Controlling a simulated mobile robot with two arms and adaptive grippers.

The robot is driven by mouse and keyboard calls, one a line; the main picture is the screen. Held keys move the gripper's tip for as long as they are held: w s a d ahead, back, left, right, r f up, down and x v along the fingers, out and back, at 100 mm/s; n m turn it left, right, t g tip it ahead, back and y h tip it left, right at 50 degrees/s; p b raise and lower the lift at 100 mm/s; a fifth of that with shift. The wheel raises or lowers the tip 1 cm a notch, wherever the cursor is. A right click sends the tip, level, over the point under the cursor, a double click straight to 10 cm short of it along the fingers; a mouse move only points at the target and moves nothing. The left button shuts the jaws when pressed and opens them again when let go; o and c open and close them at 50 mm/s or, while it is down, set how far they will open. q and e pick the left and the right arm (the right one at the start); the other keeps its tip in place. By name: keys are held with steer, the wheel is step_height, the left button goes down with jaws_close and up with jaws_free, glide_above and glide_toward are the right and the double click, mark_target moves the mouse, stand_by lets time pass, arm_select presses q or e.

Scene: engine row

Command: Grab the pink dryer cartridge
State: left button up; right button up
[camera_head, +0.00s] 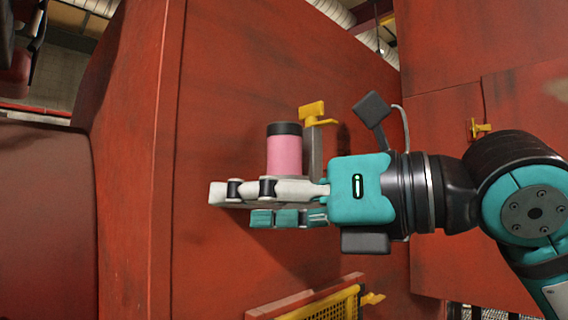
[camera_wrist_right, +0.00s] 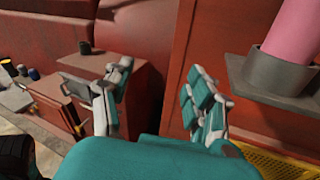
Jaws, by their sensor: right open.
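The pink dryer cartridge (camera_head: 284,153) stands upright with a black cap, beside a red wall. Its lower end is hidden behind my right gripper in the head view. In the right wrist view the pink cartridge (camera_wrist_right: 294,32) shows at the upper right, seated in a grey holder (camera_wrist_right: 268,82). My right gripper (camera_head: 240,206) points left in front of the cartridge's base in the head view. In the wrist view its fingers (camera_wrist_right: 160,90) are spread and empty, with the cartridge to the right, outside them. My left gripper is not in view.
A yellow-handled valve (camera_head: 313,112) stands just right of the cartridge. A yellow grille (camera_head: 325,306) with a red frame lies below. A yellow latch (camera_head: 479,128) sits on the right red wall. Several small canisters (camera_wrist_right: 20,72) show at the wrist view's far left.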

steer(key=d+r+m+t+h, duration=0.3)
steer(key=d+r+t+h, duration=0.1)
steer(key=d+r+t, duration=0.15)
steer(key=m+t+h, duration=0.3)
steer(key=h, duration=0.1)
glide_toward(294, 135)
steer(key=shift+n, duration=0.3)
steer(key=p+x, duration=0.5)
steer(key=x, duration=0.2)
steer(key=shift+w+a+r, duration=0.15)
steer(key=shift+w+a, duration=0.1)
steer(key=p+x, duration=0.4)
steer(key=shift+w+a, duration=0.15)
steer(key=shift+w, duration=0.25)
steer(key=shift+w+a+f, duration=0.2)
steer(key=shift+w+f, duration=0.05)
steer(key=shift+s, duration=0.1)
steer(key=shift+c, duration=0.4)
steer(key=shift+d, duration=0.1)
steer(key=shift+c, duration=1.2)
steer(key=shift+r, duration=0.1)
steer(key=c, duration=0.7)
